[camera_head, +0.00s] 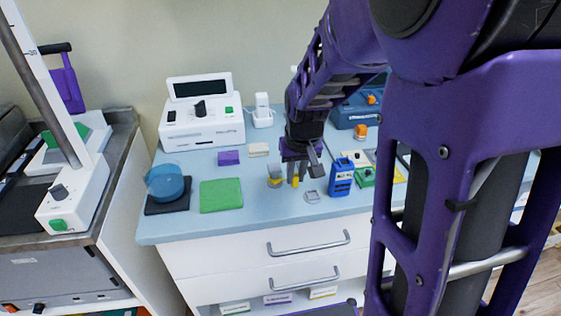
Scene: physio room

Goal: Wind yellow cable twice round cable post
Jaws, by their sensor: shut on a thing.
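My gripper (293,179) points down over the blue-topped table, right of its middle. A small yellow piece shows between its fingertips, and it is shut on this piece, likely the yellow cable's end (295,183). A short grey post-like piece (275,172) stands just left of the fingers, with yellow at its lower part; it may be the cable post. Whether the yellow there is cable wound round it is too small to tell. The cable's run between the two cannot be made out.
A blue handheld device (341,178) stands close right of my gripper, with a small pale square (313,197) in front. A green pad (221,196), a blue disc on a dark base (166,184) and a white console (200,112) are to the left. The table's front edge is near.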

